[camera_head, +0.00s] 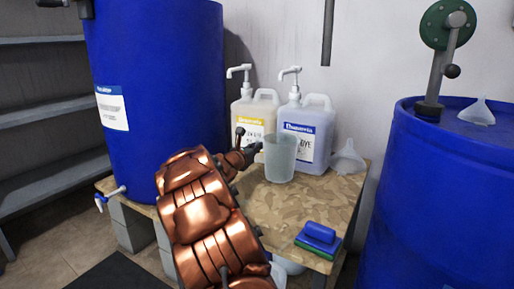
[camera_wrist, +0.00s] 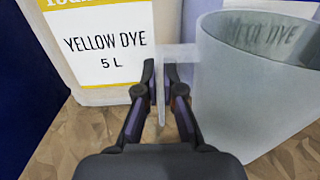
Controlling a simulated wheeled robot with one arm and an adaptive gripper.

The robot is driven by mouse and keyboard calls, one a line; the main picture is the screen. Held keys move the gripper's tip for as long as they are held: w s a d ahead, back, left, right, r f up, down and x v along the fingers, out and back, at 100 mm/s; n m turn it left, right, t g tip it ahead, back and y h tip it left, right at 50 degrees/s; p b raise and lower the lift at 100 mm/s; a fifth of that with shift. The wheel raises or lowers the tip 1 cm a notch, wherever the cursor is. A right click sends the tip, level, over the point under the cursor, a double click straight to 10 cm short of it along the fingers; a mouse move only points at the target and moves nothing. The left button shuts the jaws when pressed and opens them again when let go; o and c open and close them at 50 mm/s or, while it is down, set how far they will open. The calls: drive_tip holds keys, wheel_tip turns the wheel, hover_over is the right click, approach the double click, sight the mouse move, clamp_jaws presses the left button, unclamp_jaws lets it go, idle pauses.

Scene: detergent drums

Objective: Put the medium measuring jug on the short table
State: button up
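A translucent grey measuring jug (camera_head: 281,160) stands upright on the wooden table (camera_head: 262,207), in front of the dye containers. In the wrist view the jug (camera_wrist: 250,95) fills the right side, with its handle (camera_wrist: 180,54) reaching left towards my fingers. My gripper (camera_wrist: 160,75) has its two fingertips close together on either side of the handle's upright strip, and looks shut on it. In the head view my gripper (camera_head: 256,148) is at the jug's left side, partly hidden by my arm. I cannot tell which table is the short one.
Yellow-label (camera_head: 254,112) and blue-label (camera_head: 306,135) pump containers stand close behind the jug. A funnel (camera_head: 347,158) is to the right, and a blue-green sponge or brush (camera_head: 319,236) lies at the front. Large blue drums stand left (camera_head: 155,90) and right (camera_head: 440,190).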

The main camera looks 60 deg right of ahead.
drive_tip(key=o, duration=0.4)
drive_tip(key=shift+r, duration=0.15)
drive_tip(key=shift+a+r, duration=0.1)
drive_tip(key=shift+a, duration=0.15)
drive_tip(key=a+p, duration=0.1)
drive_tip(key=a, duration=0.3)
drive_tip(key=a+p, duration=0.1)
drive_tip(key=a, duration=0.2)
drive_tip(key=a+p, duration=0.1)
drive_tip(key=a, duration=0.3)
drive_tip(key=shift+s+a, duration=0.25)
drive_tip(key=shift+a, duration=0.05)
